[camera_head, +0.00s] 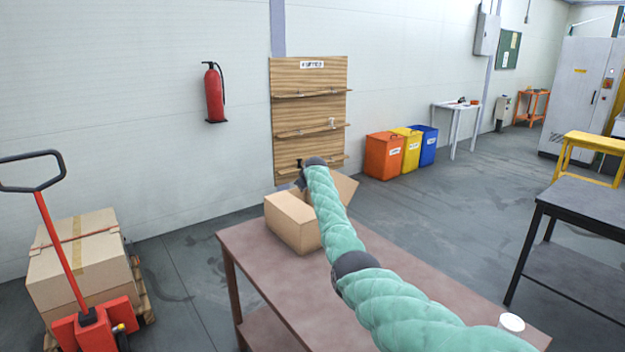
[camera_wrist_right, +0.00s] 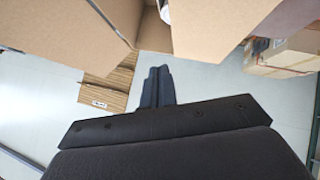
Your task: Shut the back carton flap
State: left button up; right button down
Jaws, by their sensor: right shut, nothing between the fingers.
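The open carton (camera_head: 287,226) stands on the brown table, partly hidden behind my right arm. One flap (camera_head: 346,187) sticks up and outward at its right side; which flap is the back one is hard to tell. In the right wrist view a large cardboard panel (camera_wrist_right: 65,28) fills the upper left and another piece of cardboard (camera_wrist_right: 215,25) the upper right, with a gap between them. My right gripper (camera_wrist_right: 157,70) is shut and empty, its fingertips just below that gap; contact with the cardboard cannot be told. My left gripper is out of view.
The brown table (camera_head: 395,262) is bare to the right of the carton, apart from a white round object (camera_head: 511,322). A wooden shelf board (camera_head: 310,112) stands behind. A red pallet truck with cartons (camera_head: 80,262) is at left, a dark table (camera_head: 585,205) at right.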

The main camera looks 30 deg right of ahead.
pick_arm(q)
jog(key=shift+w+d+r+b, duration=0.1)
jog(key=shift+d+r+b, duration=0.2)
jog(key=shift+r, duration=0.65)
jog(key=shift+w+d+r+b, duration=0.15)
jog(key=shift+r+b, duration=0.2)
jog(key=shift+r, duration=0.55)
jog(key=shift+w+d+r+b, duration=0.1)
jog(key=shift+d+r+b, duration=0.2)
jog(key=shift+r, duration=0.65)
pick_arm(e)
jog(key=d+v, duration=0.1)
jog(key=v, duration=0.5)
jog(key=shift+s+d+r, duration=0.25)
jog(key=shift+d+r, duration=0.1)
jog(key=shift+r, duration=0.15)
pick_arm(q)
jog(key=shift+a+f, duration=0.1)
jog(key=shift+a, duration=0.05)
pick_arm(e)
jog(key=shift+r, duration=0.15)
